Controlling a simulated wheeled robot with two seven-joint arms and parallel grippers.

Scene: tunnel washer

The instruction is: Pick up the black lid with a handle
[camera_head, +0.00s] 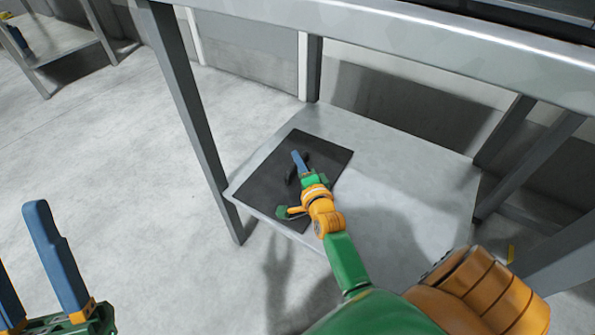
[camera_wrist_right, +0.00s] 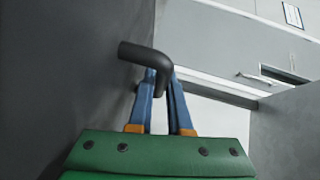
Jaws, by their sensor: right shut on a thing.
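The black lid (camera_head: 265,187) is a flat, dark rectangular plate at the left part of the lower metal shelf in the head view. I cannot tell whether it rests on the shelf or is slightly raised. Its black bent handle (camera_wrist_right: 143,54) shows in the right wrist view between the fingertips. My right gripper (camera_head: 299,160) is over the lid, shut on the handle; the wrist view shows its blue fingers (camera_wrist_right: 161,78) around it. The lid surface (camera_wrist_right: 65,75) fills the left of that view. My left gripper (camera_head: 20,240) is at the lower left, fingers apart and empty, away from the lid.
The lower shelf (camera_head: 400,150) is bare to the right of the lid. A table leg (camera_head: 195,115) stands left of the lid, and the tabletop (camera_head: 440,40) overhangs the shelf. Another metal table (camera_head: 60,40) stands at the far left. The floor (camera_head: 110,150) between is clear.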

